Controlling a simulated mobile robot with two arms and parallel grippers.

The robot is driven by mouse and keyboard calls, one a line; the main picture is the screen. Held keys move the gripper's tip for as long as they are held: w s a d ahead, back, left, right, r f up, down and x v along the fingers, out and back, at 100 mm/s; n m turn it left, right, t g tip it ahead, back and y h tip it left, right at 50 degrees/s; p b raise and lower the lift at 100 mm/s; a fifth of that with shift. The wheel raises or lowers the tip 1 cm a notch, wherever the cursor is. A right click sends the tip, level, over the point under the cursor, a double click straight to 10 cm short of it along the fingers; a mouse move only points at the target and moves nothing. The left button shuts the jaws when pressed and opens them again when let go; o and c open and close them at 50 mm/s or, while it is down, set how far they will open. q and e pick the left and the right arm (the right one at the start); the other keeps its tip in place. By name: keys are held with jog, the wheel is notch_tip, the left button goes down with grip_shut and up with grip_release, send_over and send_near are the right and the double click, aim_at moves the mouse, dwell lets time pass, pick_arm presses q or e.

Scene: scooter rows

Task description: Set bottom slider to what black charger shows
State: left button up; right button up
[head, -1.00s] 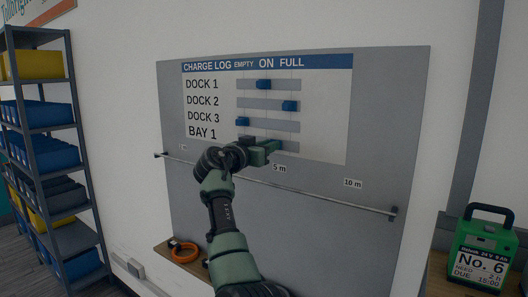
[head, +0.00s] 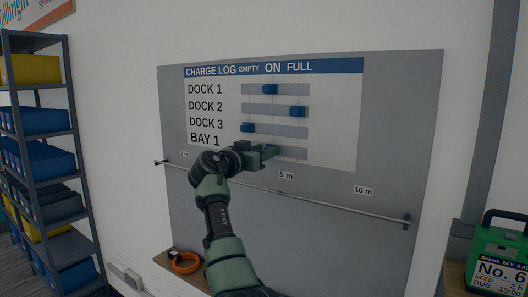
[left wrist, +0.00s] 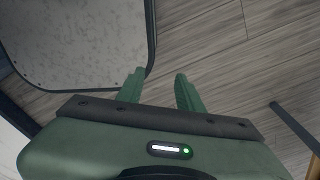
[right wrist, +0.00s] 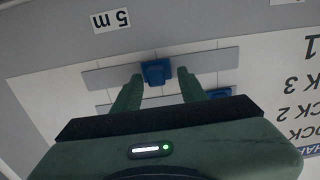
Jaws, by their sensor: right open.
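The charge log board (head: 400,120) hangs on the wall in the head view, with rows Dock 1, Dock 2, Dock 3 and Bay 1. The bottom row's track (head: 292,154) is partly behind my right gripper (head: 266,151), which hides its knob there. In the right wrist view the bottom slider's blue knob (right wrist: 157,72) sits near the middle of its track (right wrist: 215,60). My right gripper (right wrist: 158,88) is open, its fingers either side of and just short of the knob. My left gripper (left wrist: 156,80) is open and empty above the floor. I see no black charger.
A green case marked No. 6 (head: 498,262) stands at the right. A metal rod (head: 330,206) crosses the board below the rows. An orange ring (head: 186,264) lies on a small ledge. Shelves with bins (head: 45,160) stand at the left.

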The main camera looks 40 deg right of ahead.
pick_arm(q)
jog(key=f+b, duration=0.3)
jog(key=shift+w+a+f, duration=0.15)
jog(key=shift+w+f, duration=0.1)
jog(key=shift+w, duration=0.1)
pick_arm(e)
jog(key=v, duration=0.7)
jog(key=shift+s+a, duration=0.15)
jog(key=shift+a, duration=0.1)
